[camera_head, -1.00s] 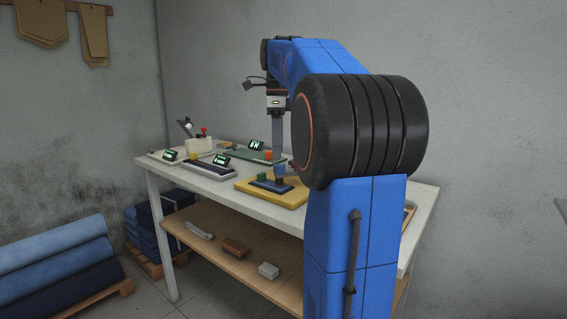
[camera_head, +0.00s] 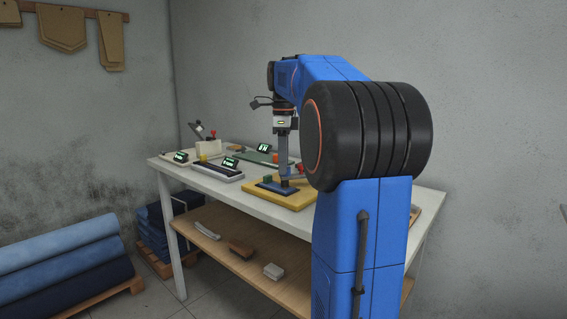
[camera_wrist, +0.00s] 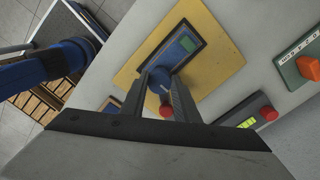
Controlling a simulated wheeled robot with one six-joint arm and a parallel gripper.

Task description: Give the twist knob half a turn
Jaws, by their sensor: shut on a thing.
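The twist knob (camera_wrist: 158,78) is a small blue knob in the wrist view, between my fingers and partly hidden by them. It stands on a dark blue plate (camera_wrist: 170,58) that also bears a green block (camera_wrist: 187,43). The plate lies on a yellow board (camera_wrist: 215,75). My gripper (camera_wrist: 164,88) is shut on the knob. In the head view my gripper (camera_head: 285,180) points straight down over the blue plate (camera_head: 270,187) on the yellow board (camera_head: 297,200), and its fingers hide the knob.
A green panel with an orange knob (camera_wrist: 309,67) lies to the right in the wrist view. A red knob (camera_wrist: 268,113) stands near a lit display. In the head view several devices with small displays (camera_head: 230,163) stand left of my gripper on the white table (camera_head: 225,194).

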